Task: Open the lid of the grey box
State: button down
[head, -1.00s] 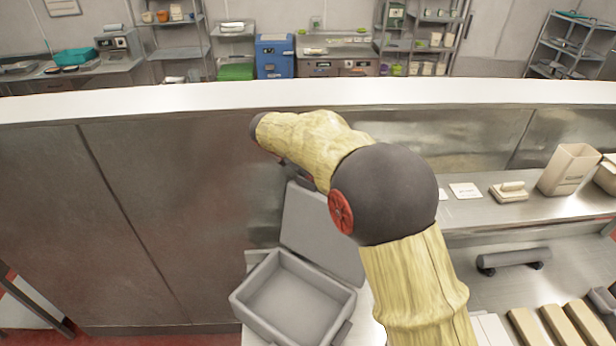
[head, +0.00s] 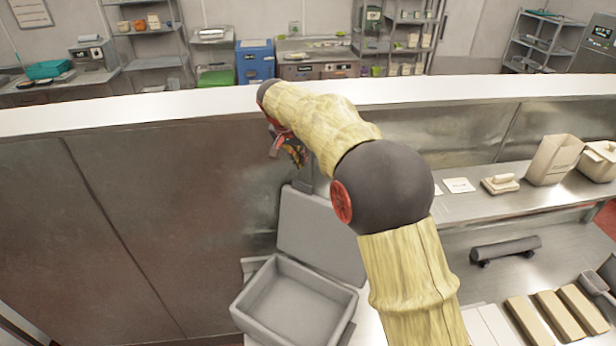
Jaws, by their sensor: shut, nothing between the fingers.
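The grey box (head: 297,304) stands at the bottom centre of the head view, on a white surface. Its inside is visible and looks empty. Its lid (head: 318,236) stands up at the box's far side, leaning back, open. My gripper (head: 296,154) is above the lid's upper left corner, in front of the metal wall. It is shut with nothing in it and appears apart from the lid. My arm covers part of the lid's right side.
A metal wall with a white top ledge (head: 120,116) runs behind the box. Tan blocks (head: 552,316) lie at the lower right.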

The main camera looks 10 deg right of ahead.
aim_at(304, 187)
jog(key=shift+m, duration=0.9)
jog(key=p+x, duration=0.2)
jog(key=x, duration=0.8)
jog(key=shift+p, duration=0.3)
jog(key=s+a+b, duration=0.2)
jog(key=b, duration=0.1)
jog(key=s+b, duration=0.1)
jog(key=shift+s+a+r, duration=0.2)
jog(key=shift+a+r, duration=0.1)
jog(key=shift+a, duration=0.1)
jog(key=b, duration=0.1)
jog(key=s+a+r+b, duration=0.1)
jog(key=b, duration=0.1)
jog(key=shift+s+a+t+h, duration=0.1)
jog(key=shift+s+t+h, duration=0.2)
jog(key=shift+t, duration=0.1)
